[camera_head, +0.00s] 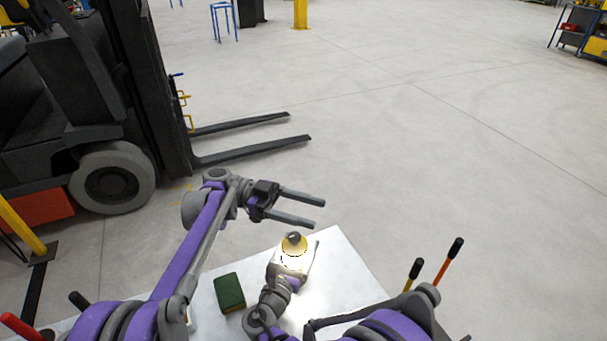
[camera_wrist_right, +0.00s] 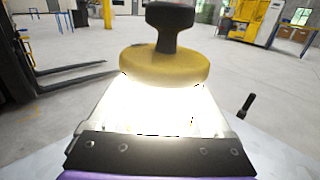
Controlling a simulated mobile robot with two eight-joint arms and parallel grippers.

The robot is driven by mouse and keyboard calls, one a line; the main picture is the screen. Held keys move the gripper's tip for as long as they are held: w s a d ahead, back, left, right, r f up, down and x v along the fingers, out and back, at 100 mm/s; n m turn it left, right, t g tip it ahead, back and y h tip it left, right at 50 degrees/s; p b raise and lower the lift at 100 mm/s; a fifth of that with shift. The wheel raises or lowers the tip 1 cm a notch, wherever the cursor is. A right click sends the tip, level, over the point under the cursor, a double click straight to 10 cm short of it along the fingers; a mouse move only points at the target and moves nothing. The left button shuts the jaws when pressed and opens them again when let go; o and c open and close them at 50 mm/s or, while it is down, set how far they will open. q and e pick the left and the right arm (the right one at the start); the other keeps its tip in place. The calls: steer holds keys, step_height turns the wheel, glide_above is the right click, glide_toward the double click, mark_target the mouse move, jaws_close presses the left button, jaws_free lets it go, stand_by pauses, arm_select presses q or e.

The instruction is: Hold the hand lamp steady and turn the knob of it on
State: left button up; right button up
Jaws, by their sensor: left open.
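The hand lamp (camera_head: 293,246) has a yellow top with a dark knob and stands upright over the white table. In the right wrist view its yellow cap (camera_wrist_right: 165,68) and black knob (camera_wrist_right: 170,28) rise straight ahead. A bright glow comes from just below the cap. My right gripper (camera_head: 292,264) is around the lamp's body and looks shut on it; the glare hides much of the fingers. My left gripper (camera_head: 319,213) is open and empty, above and beyond the lamp, its two fingers pointing right.
A green sponge-like block (camera_head: 229,292) lies on the white table (camera_head: 340,265), left of the lamp. Tool handles (camera_head: 449,260) stick up at the right. A forklift (camera_head: 100,110) stands at the left, its forks reaching right.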

steer(key=shift+o, duration=0.8)
